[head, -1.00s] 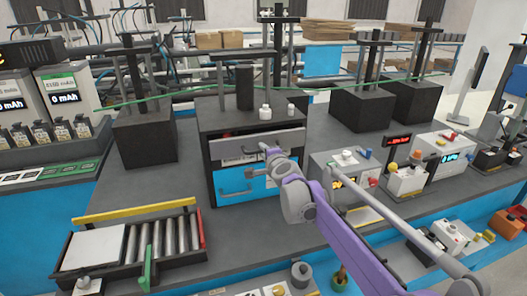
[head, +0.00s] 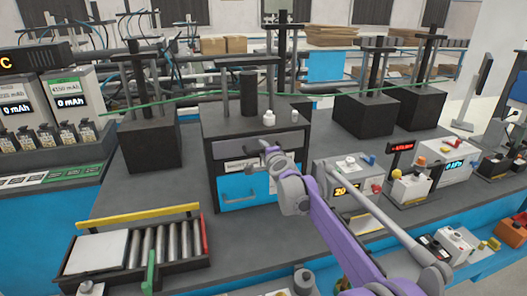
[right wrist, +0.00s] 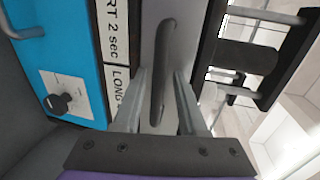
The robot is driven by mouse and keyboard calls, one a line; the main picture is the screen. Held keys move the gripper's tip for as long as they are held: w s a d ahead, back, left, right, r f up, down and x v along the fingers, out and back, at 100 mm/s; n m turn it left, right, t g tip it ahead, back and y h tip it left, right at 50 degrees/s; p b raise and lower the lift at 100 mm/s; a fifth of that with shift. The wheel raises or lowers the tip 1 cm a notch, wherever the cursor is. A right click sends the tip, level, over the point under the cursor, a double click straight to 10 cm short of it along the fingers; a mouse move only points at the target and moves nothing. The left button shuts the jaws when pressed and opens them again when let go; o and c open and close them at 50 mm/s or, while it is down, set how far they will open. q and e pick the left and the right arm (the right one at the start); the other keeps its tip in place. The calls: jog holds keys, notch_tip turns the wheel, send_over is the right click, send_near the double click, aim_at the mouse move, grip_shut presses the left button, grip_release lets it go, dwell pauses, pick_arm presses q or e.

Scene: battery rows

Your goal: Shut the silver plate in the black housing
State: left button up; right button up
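The black housing (head: 270,128) stands at the middle of the bench. Its silver plate (head: 232,149) fills the upper part of the front and looks about level with the frame; a small gap cannot be ruled out. My right gripper (head: 266,150) is at the right part of the plate and hides some of it. In the right wrist view, the open fingers (right wrist: 158,72) stand on either side of the plate's dark bar handle (right wrist: 163,75), with gaps on both sides. The silver plate (right wrist: 150,30) shows behind it. My left gripper is not in view.
A blue panel (head: 235,196) with its own handle lies below the plate, under a white label strip. A roller tray (head: 140,262) is at the front left. Boxes with displays (head: 352,180) stand to the right.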

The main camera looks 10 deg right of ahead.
jog(key=shift+s, duration=0.1)
dwell(0.3)
jog(key=v, duration=1)
jog(key=shift+s, duration=0.35)
jog(key=s+a+f+n+g+y, duration=0.1)
jog(key=s+a+f+n+g, duration=0.2)
jog(key=s, duration=0.4)
jog(key=s+a+f+n+y, duration=0.1)
jog(key=s+a+f+n, duration=0.1)
jog(key=s+f+n, duration=0.3)
jog(key=s+a+f+n+g+y, duration=0.1)
jog(key=s+a+n+g, duration=0.15)
jog(key=s, duration=0.55)
jog(key=s+d+f+n+g+h, duration=0.1)
jog(key=s+d+f+n+g, duration=0.1)
jog(key=s+f, duration=0.5)
jog(key=s+d+f+n+g+h, duration=0.2)
jog(key=s+f+n, duration=0.3)
jog(key=s, duration=0.8)
jog(key=shift+s+d+f+g+h+p, duration=0.3)
jog(key=shift+f+g+p, duration=0.1)
jog(key=shift+f, duration=0.55)
